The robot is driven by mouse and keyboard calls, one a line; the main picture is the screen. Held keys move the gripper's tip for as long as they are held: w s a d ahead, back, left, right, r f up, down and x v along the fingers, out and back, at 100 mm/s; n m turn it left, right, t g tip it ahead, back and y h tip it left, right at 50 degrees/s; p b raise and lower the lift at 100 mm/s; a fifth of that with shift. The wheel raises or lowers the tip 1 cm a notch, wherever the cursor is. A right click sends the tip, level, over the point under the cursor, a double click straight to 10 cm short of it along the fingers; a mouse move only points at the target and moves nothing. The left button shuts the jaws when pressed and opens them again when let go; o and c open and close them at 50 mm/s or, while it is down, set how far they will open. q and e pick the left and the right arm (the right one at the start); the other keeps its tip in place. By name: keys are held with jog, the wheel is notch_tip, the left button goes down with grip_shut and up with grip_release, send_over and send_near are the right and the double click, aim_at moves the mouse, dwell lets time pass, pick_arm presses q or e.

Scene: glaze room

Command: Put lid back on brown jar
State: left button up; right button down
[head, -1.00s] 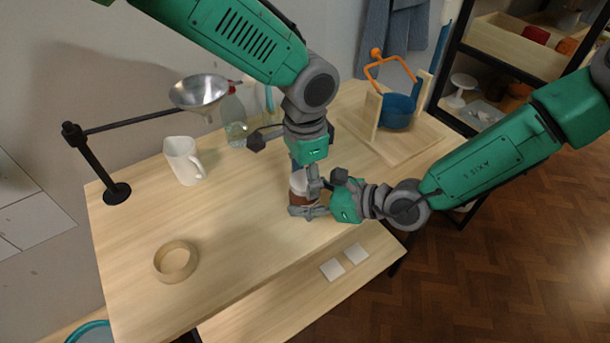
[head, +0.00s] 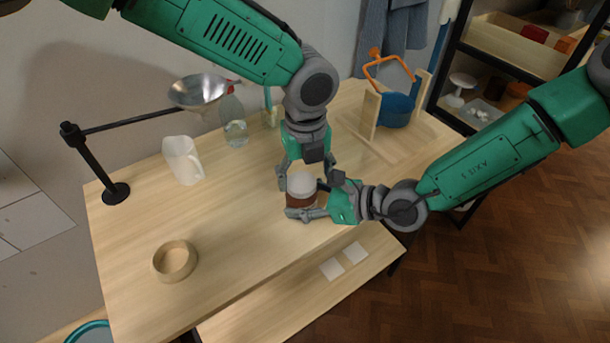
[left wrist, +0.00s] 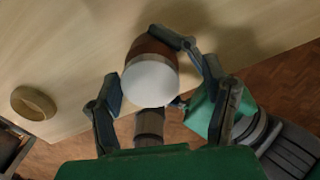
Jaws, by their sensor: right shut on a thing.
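The brown jar (head: 301,202) stands upright near the table's front edge, with the white lid (head: 302,184) on its top. My right gripper (head: 308,204) is shut on the jar's brown body from the right. My left gripper (head: 305,172) is above the jar, its fingers spread on either side of the lid. In the left wrist view, the white lid (left wrist: 151,82) appears to cover the jar's mouth, with the brown body (left wrist: 150,46) behind. The left fingers there stand apart from the lid. Whether the lid is fully seated cannot be told.
A wooden ring-like bowl (head: 176,261) lies at the front left. A white pitcher (head: 183,160), a clear bottle (head: 233,122) and a funnel (head: 198,91) on a black stand are behind. A wooden frame with a blue pot (head: 396,109) stands back right. The table's left middle is clear.

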pick_arm(q)
jog(key=shift+s+a, duration=0.1)
pick_arm(e)
jog(key=shift+w+d, duration=0.1)
jog(key=shift+w, duration=0.1)
pick_arm(q)
jog(key=shift+r, duration=0.15)
notch_tip(320, 180, up, 4)
jog(key=shift+s+r, duration=0.1)
pick_arm(e)
jog(key=shift+w, duration=0.1)
pick_arm(q)
jog(key=shift+c, duration=0.4)
